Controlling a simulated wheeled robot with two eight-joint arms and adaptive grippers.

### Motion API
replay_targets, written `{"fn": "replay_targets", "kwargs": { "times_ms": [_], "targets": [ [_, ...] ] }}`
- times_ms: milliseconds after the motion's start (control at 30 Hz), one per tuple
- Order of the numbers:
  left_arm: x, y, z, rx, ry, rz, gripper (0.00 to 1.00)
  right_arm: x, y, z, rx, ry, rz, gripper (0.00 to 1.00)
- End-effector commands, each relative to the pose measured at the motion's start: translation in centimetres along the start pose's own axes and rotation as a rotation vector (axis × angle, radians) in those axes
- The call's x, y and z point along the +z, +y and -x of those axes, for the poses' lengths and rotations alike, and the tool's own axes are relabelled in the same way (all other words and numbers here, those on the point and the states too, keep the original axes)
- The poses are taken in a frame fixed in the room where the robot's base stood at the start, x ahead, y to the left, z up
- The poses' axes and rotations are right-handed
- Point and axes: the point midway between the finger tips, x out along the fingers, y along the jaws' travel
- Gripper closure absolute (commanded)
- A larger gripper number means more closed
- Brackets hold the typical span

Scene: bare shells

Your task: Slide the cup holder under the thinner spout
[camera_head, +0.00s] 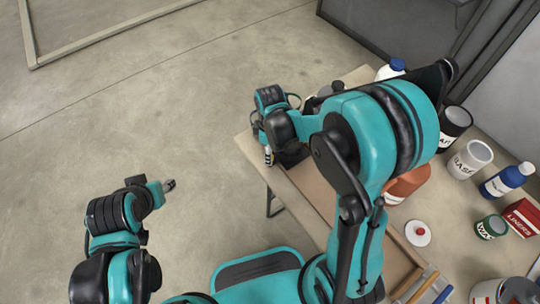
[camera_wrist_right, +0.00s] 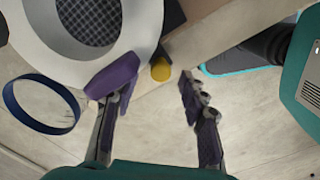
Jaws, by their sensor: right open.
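My right gripper (camera_wrist_right: 150,95) is open in the wrist view, its two dark fingers apart with pale table or floor between them. A purple tab (camera_wrist_right: 112,77) lies at the left fingertip, seemingly touching it; I cannot tell whether it is part of the cup holder. Above it is a wide white ring (camera_wrist_right: 140,30) around a dark mesh. A thin blue hoop (camera_wrist_right: 40,104) is left of the fingers. No spout is clearly identifiable. In the head view my right arm hides most of the work spot at the table's left end. My left gripper (camera_head: 168,185) is away from the table, over the floor.
The table (camera_head: 400,215) holds a white cup (camera_head: 470,159), a dark can (camera_head: 454,125), a blue bottle (camera_head: 506,180), a green tin (camera_head: 491,227), a red box (camera_head: 523,216) and a white lid (camera_head: 418,233). A yellow knob (camera_wrist_right: 160,69) shows near the fingers.

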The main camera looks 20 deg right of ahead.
Motion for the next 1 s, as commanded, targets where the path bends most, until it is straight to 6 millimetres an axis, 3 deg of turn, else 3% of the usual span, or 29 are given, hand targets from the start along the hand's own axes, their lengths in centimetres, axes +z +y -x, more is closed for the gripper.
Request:
{"fn": "replay_targets", "kwargs": {
  "times_ms": [100, 400, 567, 800, 1000],
  "targets": [
    [0.3, 0.0, -0.4, 0.0, 0.0, 0.0, 0.57, 0.0, 0.0, -1.1, 0.0, 0.0, 0.0, 0.57],
    [0.3, 0.0, -0.4, 0.0, 0.0, 0.0, 0.57, 0.0, 0.0, -1.2, 0.0, 0.0, 0.0, 0.57],
    [0.3, 0.0, -0.4, 0.0, 0.0, 0.0, 0.57, 0.0, 0.0, -1.2, 0.0, 0.0, 0.0, 0.99],
    [0.3, 0.0, -0.4, 0.0, 0.0, 0.0, 0.57, 0.4, -0.4, -1.1, 0.0, 0.0, -0.001, 1.0],
    [0.2, 0.0, -0.3, 0.0, 0.0, 0.0, 0.57, 3.5, -3.5, -1.1, -0.002, -0.002, -0.003, 1.0]
  ]
}}
